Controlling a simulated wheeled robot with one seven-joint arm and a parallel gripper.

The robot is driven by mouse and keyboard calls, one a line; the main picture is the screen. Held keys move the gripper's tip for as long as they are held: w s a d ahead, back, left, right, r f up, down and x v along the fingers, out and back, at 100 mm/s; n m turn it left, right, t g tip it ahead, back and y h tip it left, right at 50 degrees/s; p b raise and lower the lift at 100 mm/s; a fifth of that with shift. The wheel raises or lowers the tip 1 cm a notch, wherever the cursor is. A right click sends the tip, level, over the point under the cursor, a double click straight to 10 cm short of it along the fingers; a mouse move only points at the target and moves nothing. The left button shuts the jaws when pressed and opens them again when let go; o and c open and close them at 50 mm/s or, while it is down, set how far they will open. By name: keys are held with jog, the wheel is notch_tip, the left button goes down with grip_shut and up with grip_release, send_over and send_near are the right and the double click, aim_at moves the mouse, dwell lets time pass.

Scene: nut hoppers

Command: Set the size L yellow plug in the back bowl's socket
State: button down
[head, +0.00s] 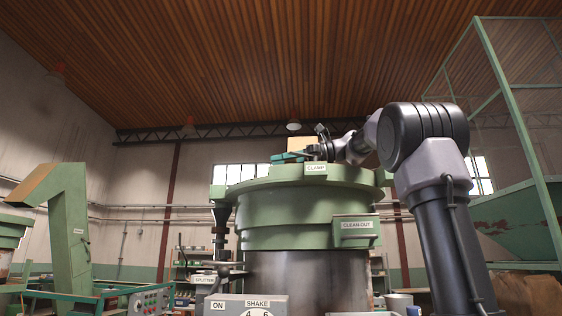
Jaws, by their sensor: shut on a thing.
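A large round green bowl (290,197) with a steel lower body fills the middle of the head view. Its rim is above my eye level, so its inside and any socket in it are hidden. My arm comes in from the right and reaches over the rim. My gripper (314,151) is small and far off, just above the rim behind the CLAMP label (316,168). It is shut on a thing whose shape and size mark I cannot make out. I cannot pick out the yellow plug with certainty. A pale yellow-tan block (300,143) shows right behind my gripper.
A CLEAN-OUT box (356,231) juts from the bowl's front. A control box (246,305) marked ON and SHAKE stands low in front. A green chute (68,225) is at left, a green frame (508,110) at right.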

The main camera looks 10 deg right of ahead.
jog(key=shift+f, duration=0.4)
